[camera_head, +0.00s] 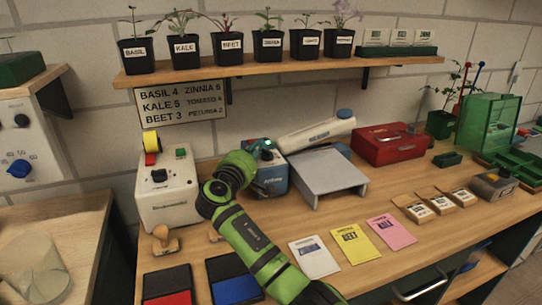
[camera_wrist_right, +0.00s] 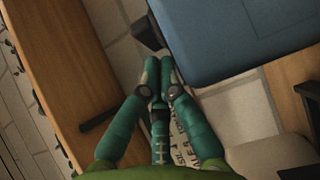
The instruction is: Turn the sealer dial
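A blue box-shaped machine (camera_head: 271,181), apparently the sealer, stands mid-table behind my right arm. A long pale arm with a label (camera_head: 315,135) lies behind it, with a blue knob-like end (camera_head: 345,113). My right gripper (camera_head: 266,147) is at the blue machine's top; contact cannot be told. In the right wrist view, the gripper's green fingers (camera_wrist_right: 160,72) are together, with nothing visible between them. A large blue surface (camera_wrist_right: 235,38) and a small dark part (camera_wrist_right: 147,33) lie beyond the tips. I cannot make out the sealer's dial. My left gripper is out of view.
A white machine (camera_head: 168,197) with a dark knob stands left of my arm. A grey stand (camera_head: 327,172) is close on the right, with a red box (camera_head: 391,144) beyond. The plant shelf (camera_head: 270,68) overhangs the back. Seed packets lie in front.

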